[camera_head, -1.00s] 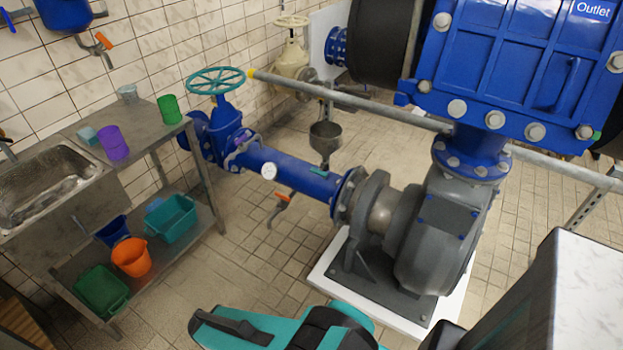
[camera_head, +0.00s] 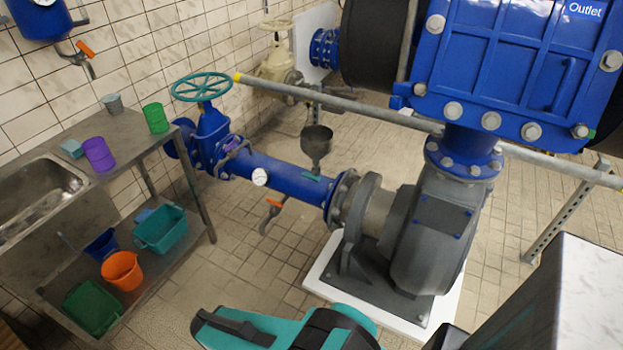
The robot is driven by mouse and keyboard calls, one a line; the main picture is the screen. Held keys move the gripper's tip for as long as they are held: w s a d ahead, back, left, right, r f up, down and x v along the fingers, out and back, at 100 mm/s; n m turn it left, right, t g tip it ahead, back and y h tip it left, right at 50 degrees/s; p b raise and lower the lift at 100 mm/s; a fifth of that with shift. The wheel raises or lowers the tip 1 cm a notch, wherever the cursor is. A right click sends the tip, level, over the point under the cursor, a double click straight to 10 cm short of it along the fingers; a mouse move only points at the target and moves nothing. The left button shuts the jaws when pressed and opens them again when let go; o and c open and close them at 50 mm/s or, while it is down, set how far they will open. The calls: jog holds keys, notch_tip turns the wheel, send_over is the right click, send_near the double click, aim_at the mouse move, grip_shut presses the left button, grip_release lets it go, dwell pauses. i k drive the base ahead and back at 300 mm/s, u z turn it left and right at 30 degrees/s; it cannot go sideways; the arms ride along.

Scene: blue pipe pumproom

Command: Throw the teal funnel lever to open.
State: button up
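The grey metal funnel (camera_head: 317,142) hangs above the blue pipe (camera_head: 285,176), left of the pump. A small teal lever (camera_head: 311,178) shows just below the funnel, in front of its lower stem and close to the pipe. It looks roughly level; its exact angle is too small to tell. A teal and black part of my arm is at the bottom centre, well below the lever in the picture and apart from it. My gripper's fingers are not visible.
An orange-handled tap (camera_head: 273,203) hangs below the pipe. A teal handwheel valve (camera_head: 201,86) stands at its left end. The steel sink table (camera_head: 125,137) holds cups and buckets at left. Tiled floor before the pipe is clear.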

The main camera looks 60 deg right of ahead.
aim_at(312, 177)
jog(key=i, duration=0.85)
jog(key=u, duration=0.05)
